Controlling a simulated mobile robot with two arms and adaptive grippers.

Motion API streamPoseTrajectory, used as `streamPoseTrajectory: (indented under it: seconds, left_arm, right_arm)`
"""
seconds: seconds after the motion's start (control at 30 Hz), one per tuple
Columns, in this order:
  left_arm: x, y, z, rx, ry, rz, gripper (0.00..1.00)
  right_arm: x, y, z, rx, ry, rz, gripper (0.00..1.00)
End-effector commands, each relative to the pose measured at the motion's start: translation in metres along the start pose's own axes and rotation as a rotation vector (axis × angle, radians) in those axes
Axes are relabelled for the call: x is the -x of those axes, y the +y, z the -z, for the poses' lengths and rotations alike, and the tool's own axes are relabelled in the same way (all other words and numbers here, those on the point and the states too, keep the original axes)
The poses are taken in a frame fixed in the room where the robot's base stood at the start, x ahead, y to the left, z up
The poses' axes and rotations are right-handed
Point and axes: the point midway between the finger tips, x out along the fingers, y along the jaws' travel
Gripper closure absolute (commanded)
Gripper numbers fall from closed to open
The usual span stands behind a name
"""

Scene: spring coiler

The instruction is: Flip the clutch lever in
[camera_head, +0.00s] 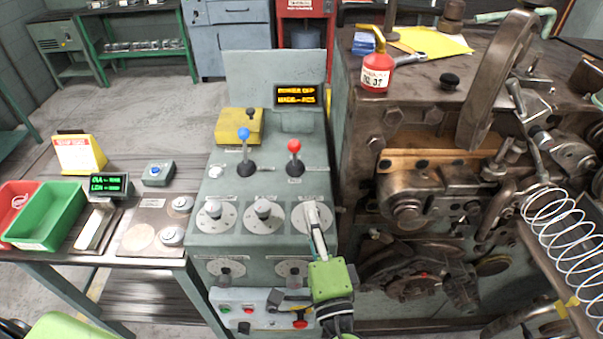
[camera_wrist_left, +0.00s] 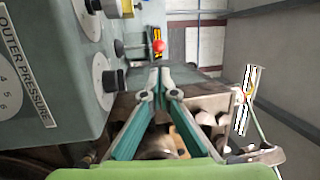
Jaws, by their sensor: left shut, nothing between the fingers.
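Two knob-topped levers stand on the sloped grey-green console (camera_head: 215,170): a blue-knobbed lever (camera_head: 245,150) on the left and a red-knobbed lever (camera_head: 294,157) on the right. Both look roughly upright; I cannot read which label says clutch. My left gripper (camera_head: 314,219) is shut and empty, its fingers pointing up the panel over the right-hand dial (camera_head: 303,217). It is nearer to me than the red lever and apart from it. In the left wrist view, the shut fingertips (camera_wrist_left: 160,78) are below a red knob (camera_wrist_left: 158,46). My right gripper does not show.
The coiling machine (camera_head: 365,140) stands close on the right, with a wire spring (camera_head: 568,235) at the far right. A red bottle (camera_head: 376,73) stands on its top. A lower box with buttons (camera_head: 240,308) is at the console's front. Green and red bins (camera_head: 50,212) are left.

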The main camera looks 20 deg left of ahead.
Motion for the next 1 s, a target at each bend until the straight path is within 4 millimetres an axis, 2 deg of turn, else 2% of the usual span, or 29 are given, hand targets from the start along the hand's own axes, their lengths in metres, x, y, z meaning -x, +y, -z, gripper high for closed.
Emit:
streamPoseTrajectory:
  seconds: [0.13,0.4,0.6,0.8,1.0]
  left_arm:
    - [-0.019,-0.005,0.000,-0.001,-0.001,0.002,1.00]
    - [-0.077,-0.007,0.000,-0.002,-0.001,0.002,1.00]
    - [-0.113,-0.006,0.000,-0.002,-0.001,0.001,1.00]
    - [-0.133,-0.002,0.000,-0.001,0.000,0.000,1.00]
    - [-0.138,0.000,0.000,0.000,0.000,0.000,1.00]
  right_arm:
    - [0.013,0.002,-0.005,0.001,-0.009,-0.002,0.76]
    - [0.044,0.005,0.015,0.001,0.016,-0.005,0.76]
    - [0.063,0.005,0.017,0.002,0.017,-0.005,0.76]
    - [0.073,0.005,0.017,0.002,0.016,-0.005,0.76]
    - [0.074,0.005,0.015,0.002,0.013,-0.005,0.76]
